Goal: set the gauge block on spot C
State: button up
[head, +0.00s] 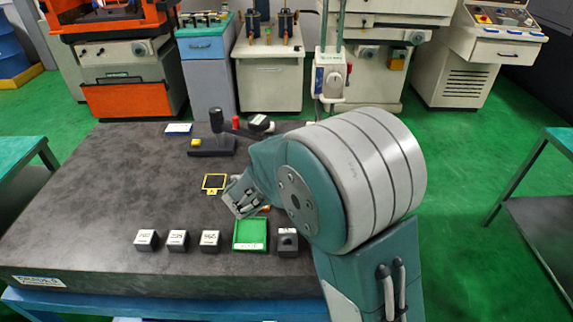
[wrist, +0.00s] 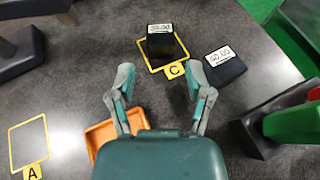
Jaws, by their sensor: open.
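Spot C (wrist: 176,70) is a yellow square outline with a C tab on the dark table, in the wrist view. A black block with a white number label (wrist: 161,45) stands on it, toward the far side of the outline; the number is not clear. A second labelled black block (wrist: 226,66) stands to the right, outside the outline. Which one is the gauge block I cannot tell. My gripper (wrist: 160,82) is open, its fingers apart and nothing between them, on the near side of spot C. In the head view my arm hides part of the table.
Spot A (wrist: 30,148) and an orange tray (wrist: 100,133) lie near the gripper. A dark piece with a green part (wrist: 290,123) is at right. In the head view, several black blocks and a green tray (head: 251,234) line the table's front. The table's left side is clear.

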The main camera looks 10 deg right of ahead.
jog(key=v, duration=0.4)
jog(key=shift+s+a, duration=0.15)
dwell(0.4)
